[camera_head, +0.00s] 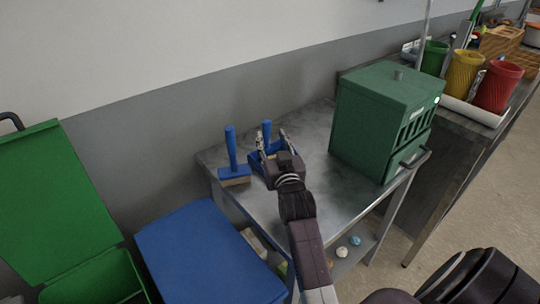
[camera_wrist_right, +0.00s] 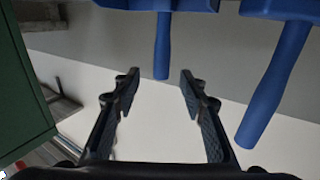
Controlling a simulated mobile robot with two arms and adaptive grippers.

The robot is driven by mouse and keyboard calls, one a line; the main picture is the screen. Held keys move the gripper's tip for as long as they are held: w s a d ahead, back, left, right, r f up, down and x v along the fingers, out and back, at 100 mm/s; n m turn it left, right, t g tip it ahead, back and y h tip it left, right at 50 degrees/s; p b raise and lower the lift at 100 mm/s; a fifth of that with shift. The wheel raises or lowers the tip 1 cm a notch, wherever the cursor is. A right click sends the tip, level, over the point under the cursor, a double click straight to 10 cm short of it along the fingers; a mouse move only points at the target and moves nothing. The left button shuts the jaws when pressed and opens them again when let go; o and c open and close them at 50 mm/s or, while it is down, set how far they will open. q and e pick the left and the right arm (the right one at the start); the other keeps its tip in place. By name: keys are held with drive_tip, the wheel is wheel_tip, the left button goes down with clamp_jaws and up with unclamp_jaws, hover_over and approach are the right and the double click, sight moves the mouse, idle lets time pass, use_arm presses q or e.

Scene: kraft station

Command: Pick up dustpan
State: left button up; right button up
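The blue dustpan (camera_head: 256,161) stands on the metal table, partly hidden behind my right gripper (camera_head: 272,143). Its upright handle (camera_head: 267,130) shows just past the fingers. In the right wrist view the dustpan (camera_wrist_right: 172,4) is cut off at the top edge. Its handle (camera_wrist_right: 162,45) points down toward the gap between the two fingertips of my right gripper (camera_wrist_right: 159,85). The fingers are spread apart, with nothing clamped between them. I cannot tell how far the handle is from the fingertips in depth. My left gripper is not in view.
A blue brush (camera_head: 233,172) stands left of the dustpan; its handle (camera_wrist_right: 272,85) also shows in the wrist view. A green box (camera_head: 376,120) stands right on the metal table (camera_head: 318,190). A blue lid (camera_head: 205,260) and green bin (camera_head: 95,280) are at lower left.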

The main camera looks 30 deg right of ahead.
sight(267, 128)
drive_tip(key=shift+r+x, duration=0.25)
drive_tip(key=shift+x, duration=1)
drive_tip(key=x, duration=0.4)
drive_tip(key=shift+w+f+p, duration=0.15)
drive_tip(key=shift+w+p, duration=0.05)
drive_tip(key=shift+p, duration=0.15)
clamp_jaws()
